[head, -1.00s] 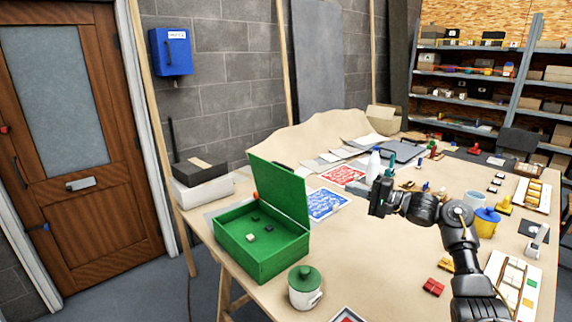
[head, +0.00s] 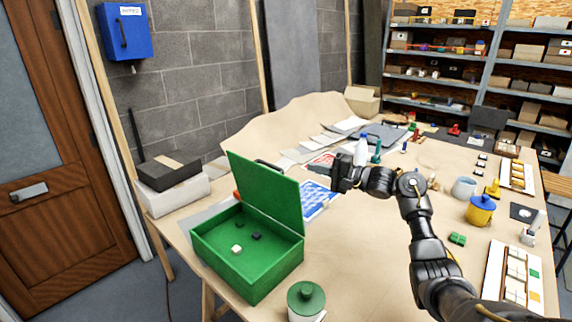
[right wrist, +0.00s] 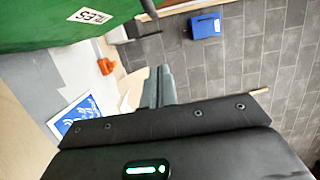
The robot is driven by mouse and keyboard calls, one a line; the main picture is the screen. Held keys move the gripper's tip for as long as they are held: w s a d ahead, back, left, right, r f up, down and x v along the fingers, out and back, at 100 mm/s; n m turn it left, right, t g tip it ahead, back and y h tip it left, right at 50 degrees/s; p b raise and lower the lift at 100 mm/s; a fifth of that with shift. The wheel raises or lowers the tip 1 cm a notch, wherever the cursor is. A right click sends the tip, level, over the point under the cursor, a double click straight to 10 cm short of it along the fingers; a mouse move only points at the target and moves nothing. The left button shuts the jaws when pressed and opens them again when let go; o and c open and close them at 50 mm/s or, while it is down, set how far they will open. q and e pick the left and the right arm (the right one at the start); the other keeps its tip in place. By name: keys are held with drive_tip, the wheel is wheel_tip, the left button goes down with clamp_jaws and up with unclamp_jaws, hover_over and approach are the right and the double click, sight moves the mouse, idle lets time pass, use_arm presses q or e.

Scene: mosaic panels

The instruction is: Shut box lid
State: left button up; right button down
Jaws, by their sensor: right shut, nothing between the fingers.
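The green box (head: 252,273) stands on the table with its lid (head: 268,192) raised upright on the back right side. Inside the box are a white tile and dark tiles. My right gripper (head: 322,173) is to the right of the lid, at about the height of its upper edge, and apart from it. In the right wrist view the gripper's fingers (right wrist: 158,86) are together and empty. The green face with a "TILES" label (right wrist: 92,18) shows at the top left of that view. My left gripper is not in view.
A green-lidded jar (head: 306,300) stands in front of the box. Black and white boxes (head: 172,185) are at the left table edge. Blue mosaic sheets (head: 318,198) lie behind the lid. An orange object (right wrist: 105,66) shows near the lid. Bare table lies right of the box.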

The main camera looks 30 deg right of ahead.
drive_tip(key=w+a+p, duration=0.5)
drive_tip(key=w+a, duration=0.1)
drive_tip(key=a, duration=0.2)
drive_tip(key=shift+w+a, duration=0.15)
drive_tip(key=shift+w, duration=0.1)
idle(0.4)
